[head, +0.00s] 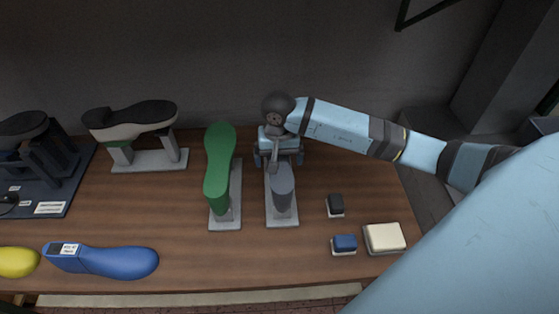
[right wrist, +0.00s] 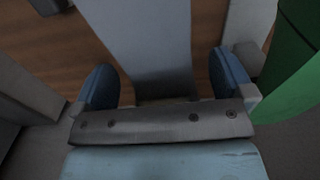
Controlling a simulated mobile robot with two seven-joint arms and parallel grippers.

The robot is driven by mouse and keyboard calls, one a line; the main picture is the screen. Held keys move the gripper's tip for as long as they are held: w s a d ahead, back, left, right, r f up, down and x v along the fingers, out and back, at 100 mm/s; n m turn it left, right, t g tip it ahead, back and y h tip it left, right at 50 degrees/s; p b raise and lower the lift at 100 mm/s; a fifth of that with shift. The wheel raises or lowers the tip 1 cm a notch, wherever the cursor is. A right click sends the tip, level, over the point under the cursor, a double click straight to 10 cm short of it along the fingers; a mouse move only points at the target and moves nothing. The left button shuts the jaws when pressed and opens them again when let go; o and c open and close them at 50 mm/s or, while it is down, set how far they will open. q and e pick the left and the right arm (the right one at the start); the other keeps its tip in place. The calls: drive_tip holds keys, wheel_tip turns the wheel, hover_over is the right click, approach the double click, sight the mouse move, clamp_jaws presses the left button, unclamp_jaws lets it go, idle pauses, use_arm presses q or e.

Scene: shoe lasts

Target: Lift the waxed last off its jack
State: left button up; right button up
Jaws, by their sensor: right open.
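A grey last (head: 283,182) sits on a jack with a pale base plate (head: 283,222), right of the green last. My right gripper (head: 279,158) is over the back end of the grey last and open. In the right wrist view, the blue fingers of my right gripper (right wrist: 165,85) stand apart on either side of a grey surface (right wrist: 150,35), with a gap on each side. No label tells which last is waxed. My left gripper is out of view.
A black-topped last (head: 133,118) stands on a jack at the back left, and another dark one (head: 25,125) on a dark base. Blue (head: 115,262) and yellow (head: 15,262) lasts lie in front. Small blocks (head: 344,243) and a cream pad (head: 384,238) lie at right.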

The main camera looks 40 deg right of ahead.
drive_tip(key=shift+f, duration=0.1)
drive_tip(key=shift+c, duration=0.4)
drive_tip(key=c, duration=1.3)
